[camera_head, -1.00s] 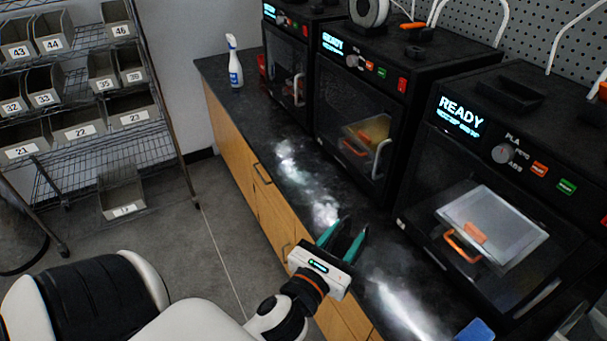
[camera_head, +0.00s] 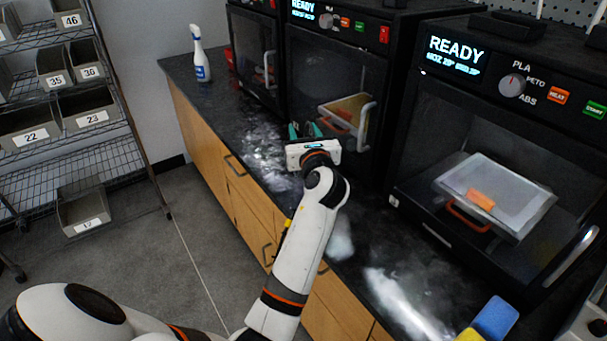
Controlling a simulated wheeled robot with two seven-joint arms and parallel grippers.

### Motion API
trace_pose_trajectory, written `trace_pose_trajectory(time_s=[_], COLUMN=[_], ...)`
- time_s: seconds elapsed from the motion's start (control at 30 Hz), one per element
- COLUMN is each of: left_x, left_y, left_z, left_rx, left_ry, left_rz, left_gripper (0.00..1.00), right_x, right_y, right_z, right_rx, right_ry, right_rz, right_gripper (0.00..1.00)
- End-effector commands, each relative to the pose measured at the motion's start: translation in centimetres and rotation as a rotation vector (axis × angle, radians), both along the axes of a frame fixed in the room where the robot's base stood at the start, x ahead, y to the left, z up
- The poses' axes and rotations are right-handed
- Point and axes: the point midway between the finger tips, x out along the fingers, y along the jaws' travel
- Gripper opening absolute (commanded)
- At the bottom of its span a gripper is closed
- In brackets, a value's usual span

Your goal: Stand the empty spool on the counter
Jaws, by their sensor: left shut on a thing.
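The dark counter (camera_head: 215,105) runs from the back left towards the lower right. My left gripper (camera_head: 303,129) is over the counter, in front of the middle printer, with its teal fingers pointing away from me. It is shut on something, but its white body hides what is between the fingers. I cannot make out an empty spool in the view now. My right gripper is not in view.
Black printers stand along the counter's back: the middle one (camera_head: 345,60) and the near one (camera_head: 450,130). A spray bottle (camera_head: 201,60) stands at the far end. A blue and yellow block (camera_head: 494,318) is at the near end. Whitish patches mark the counter top.

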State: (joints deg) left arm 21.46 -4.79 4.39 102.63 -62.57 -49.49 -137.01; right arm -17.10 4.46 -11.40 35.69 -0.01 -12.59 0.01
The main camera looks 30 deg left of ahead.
Motion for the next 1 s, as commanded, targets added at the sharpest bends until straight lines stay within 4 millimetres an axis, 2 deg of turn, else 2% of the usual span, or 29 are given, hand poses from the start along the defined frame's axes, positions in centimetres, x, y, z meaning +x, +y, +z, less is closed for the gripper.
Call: trace_pose_trajectory(time_s=[0.03,0.13,0.43,0.9,0.93,1.0], left_x=[0.0,0.0,0.0,0.0,0.0,0.0], left_y=[0.0,0.0,0.0,0.0,0.0,0.0], left_z=[-0.9,-1.7,-6.2,-7.0,-6.9,-6.9], left_rx=[0.0,0.001,0.0,0.001,0.0,0.0], left_ry=[0.001,-0.001,0.0,-0.001,-0.001,-0.001], left_rz=[0.001,0.0,-0.001,-0.002,-0.002,-0.002], left_gripper=[0.05,0.05,0.05,0.05,0.45,0.57], right_x=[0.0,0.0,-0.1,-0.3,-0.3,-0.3], right_y=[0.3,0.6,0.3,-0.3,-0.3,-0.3], right_z=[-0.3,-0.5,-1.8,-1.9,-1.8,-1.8], right_rx=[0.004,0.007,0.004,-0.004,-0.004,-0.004], right_ry=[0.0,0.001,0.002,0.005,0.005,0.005], right_rz=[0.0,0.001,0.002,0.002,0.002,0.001], right_gripper=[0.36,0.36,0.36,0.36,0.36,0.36])
